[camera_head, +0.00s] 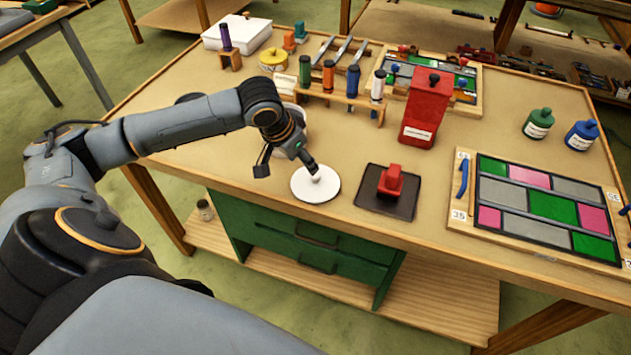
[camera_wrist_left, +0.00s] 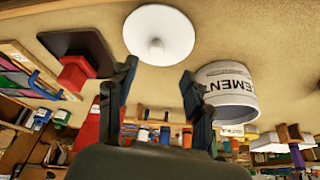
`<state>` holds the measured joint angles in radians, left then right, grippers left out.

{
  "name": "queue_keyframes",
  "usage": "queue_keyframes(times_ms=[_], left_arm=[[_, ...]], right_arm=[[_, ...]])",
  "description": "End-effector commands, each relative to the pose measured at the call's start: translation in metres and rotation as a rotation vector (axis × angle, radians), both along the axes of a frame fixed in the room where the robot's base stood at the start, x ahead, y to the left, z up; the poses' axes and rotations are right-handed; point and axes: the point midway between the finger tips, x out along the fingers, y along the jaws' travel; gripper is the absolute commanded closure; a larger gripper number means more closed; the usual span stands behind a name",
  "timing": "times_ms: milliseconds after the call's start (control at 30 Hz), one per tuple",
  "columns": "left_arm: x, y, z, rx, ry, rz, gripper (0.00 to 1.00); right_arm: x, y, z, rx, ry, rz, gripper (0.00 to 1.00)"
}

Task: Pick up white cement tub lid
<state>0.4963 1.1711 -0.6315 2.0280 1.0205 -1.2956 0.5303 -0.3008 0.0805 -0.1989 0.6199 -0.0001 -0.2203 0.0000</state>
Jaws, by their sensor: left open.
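The white cement tub lid (camera_head: 301,190) is a round disc with a small central knob, lying flat near the table's front edge. It also shows in the left wrist view (camera_wrist_left: 150,22), knob towards me. My left gripper (camera_head: 311,166) reaches down at the lid's knob. In the left wrist view its two fingers (camera_wrist_left: 160,75) are spread apart with nothing held, and the lid is just beyond the fingertips. Whether a finger touches the knob cannot be told. The white tub (camera_wrist_left: 228,88) marked "CEMENT" stands beside the gripper; in the head view my wrist mostly hides it. My right gripper is not in view.
A dark pad (camera_head: 371,204) with a red block-like tool (camera_head: 391,182) lies right of the lid. Bare table lies between the lid and the rack.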

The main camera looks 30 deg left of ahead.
Motion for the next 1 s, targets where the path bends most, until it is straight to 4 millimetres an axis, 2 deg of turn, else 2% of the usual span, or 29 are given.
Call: queue_keyframes(times_ms=[100,367,533,667,933,967,1000], left_arm=[[0.007,-0.002,-0.018,-0.002,0.001,0.001,0.49],[0.016,-0.004,-0.035,0.0,0.0,-0.001,0.49],[0.029,-0.011,-0.056,0.0,0.002,-0.001,0.49],[0.034,-0.011,-0.071,0.001,0.001,0.0,0.49],[0.036,-0.011,-0.076,0.002,-0.001,-0.002,0.49],[0.036,-0.011,-0.076,0.002,-0.001,-0.002,0.51],[0.036,-0.011,-0.076,0.002,-0.001,-0.002,0.59]], right_arm=[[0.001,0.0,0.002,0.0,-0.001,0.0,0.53],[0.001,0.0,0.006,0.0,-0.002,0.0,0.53],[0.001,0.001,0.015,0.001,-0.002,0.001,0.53],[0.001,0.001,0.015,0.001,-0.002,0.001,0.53],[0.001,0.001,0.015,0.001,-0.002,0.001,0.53],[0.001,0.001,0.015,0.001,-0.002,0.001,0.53],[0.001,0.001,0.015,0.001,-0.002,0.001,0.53]])
